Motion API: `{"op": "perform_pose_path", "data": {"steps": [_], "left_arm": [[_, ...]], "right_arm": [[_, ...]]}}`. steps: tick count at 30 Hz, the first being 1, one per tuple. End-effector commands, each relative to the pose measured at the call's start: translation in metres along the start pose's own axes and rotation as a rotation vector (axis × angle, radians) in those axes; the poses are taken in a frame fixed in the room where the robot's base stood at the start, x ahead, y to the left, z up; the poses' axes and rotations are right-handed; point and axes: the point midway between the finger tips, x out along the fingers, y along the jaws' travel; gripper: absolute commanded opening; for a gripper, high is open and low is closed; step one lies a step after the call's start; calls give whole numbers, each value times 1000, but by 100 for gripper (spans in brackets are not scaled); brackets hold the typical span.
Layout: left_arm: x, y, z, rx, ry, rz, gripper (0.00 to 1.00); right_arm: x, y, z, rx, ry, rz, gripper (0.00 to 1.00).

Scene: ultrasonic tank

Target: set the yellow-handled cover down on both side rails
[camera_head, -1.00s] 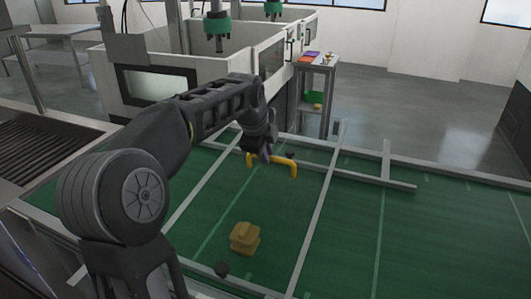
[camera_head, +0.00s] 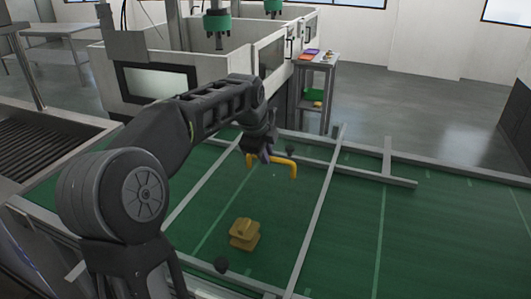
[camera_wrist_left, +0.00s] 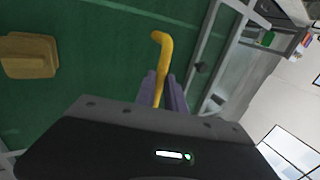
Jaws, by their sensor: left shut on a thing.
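The yellow handle of the cover (camera_head: 286,163) is a bracket shape above the green surface. My left gripper (camera_head: 265,155) is shut on it near its left end, from above. In the left wrist view the handle (camera_wrist_left: 164,48) passes between the purple fingertips (camera_wrist_left: 162,90). The cover's panel cannot be made out apart from the green surface, so its contact with the rails cannot be told. One long grey side rail (camera_head: 316,215) runs right of the handle, and another grey rail (camera_head: 196,193) runs left, partly behind my arm. My right gripper is out of view.
A white tank (camera_head: 160,85) stands behind. A small side table (camera_head: 320,66) holds colored items. The green surface (camera_head: 450,240) at right is clear.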

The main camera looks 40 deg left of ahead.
Motion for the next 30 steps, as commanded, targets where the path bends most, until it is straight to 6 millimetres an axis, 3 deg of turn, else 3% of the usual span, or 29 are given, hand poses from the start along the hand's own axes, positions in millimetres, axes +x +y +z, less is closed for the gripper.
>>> {"op": "perform_pose_path", "data": {"steps": [18, 19, 27, 30], "left_arm": [[8, 3, 0, 0, 0, -6, 0], [8, 3, 0, 0, 0, -6, 16], [8, 4, 0, 0, 0, -2, 38], [9, 4, 0, 0, 0, -2, 40]], "right_arm": [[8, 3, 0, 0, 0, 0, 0], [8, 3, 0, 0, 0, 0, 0], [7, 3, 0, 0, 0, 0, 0], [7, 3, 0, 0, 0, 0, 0]]}}
